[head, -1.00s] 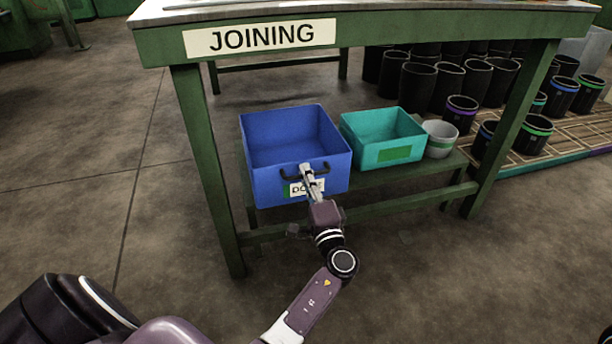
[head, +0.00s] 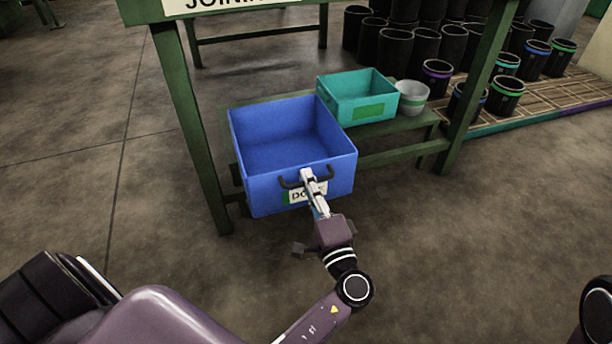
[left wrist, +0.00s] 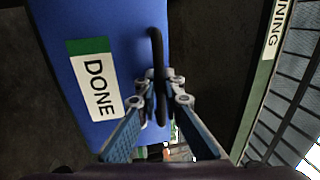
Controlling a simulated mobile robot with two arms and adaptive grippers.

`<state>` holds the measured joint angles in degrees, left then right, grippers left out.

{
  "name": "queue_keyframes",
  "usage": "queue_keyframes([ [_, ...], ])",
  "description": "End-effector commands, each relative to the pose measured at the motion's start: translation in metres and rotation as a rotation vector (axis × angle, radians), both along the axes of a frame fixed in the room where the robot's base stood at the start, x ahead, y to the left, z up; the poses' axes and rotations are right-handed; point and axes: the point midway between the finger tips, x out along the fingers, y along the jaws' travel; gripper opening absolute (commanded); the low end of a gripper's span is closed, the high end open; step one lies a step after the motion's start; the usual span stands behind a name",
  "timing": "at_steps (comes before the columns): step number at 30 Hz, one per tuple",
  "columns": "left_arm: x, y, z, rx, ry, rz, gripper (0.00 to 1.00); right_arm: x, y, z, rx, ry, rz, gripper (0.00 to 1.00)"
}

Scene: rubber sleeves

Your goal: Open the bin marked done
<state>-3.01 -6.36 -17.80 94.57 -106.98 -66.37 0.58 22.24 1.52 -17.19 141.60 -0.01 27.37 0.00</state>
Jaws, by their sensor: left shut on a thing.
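The blue bin marked DONE (head: 250,190) is pulled part way out of the shelf under the green table, its front overhanging the shelf edge. It looks empty inside. Its front carries a dark handle (head: 285,184) and a white and green DONE label (left wrist: 95,80). My left gripper (head: 307,174) is shut on the handle, partly covering the label in the head view. In the left wrist view the fingers close around the dark handle bar (left wrist: 156,50). My right gripper is not in view.
A teal bin (head: 334,107) and a small grey pot (head: 411,98) stand on the shelf (head: 400,139) to the right. Table legs (head: 190,125) flank the shelf. Several black cylinders (head: 395,52) stand behind on the right. The floor in front is clear.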

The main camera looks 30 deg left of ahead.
Motion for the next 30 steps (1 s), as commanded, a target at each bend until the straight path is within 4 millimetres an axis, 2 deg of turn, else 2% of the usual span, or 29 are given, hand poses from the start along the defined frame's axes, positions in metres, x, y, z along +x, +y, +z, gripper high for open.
queue_keyframes([
  [8,0.0,0.0,-0.001,0.0,0.001,0.001,0.0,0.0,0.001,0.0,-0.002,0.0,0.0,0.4],
  [9,0.0,0.0,-0.001,0.0,0.001,0.001,0.08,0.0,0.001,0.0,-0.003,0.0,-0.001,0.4],
  [11,0.0,0.0,-0.001,0.0,0.001,0.001,0.15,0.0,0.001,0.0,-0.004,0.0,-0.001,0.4],
  [20,-0.001,-0.001,-0.001,0.0,0.001,0.0,0.15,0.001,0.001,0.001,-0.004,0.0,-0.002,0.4],
  [23,-0.006,-0.008,-0.003,0.001,0.002,-0.001,0.15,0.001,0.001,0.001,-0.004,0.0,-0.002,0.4],
  [30,-0.032,-0.038,-0.011,-0.002,0.004,-0.002,0.15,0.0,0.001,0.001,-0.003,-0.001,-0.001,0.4],
])
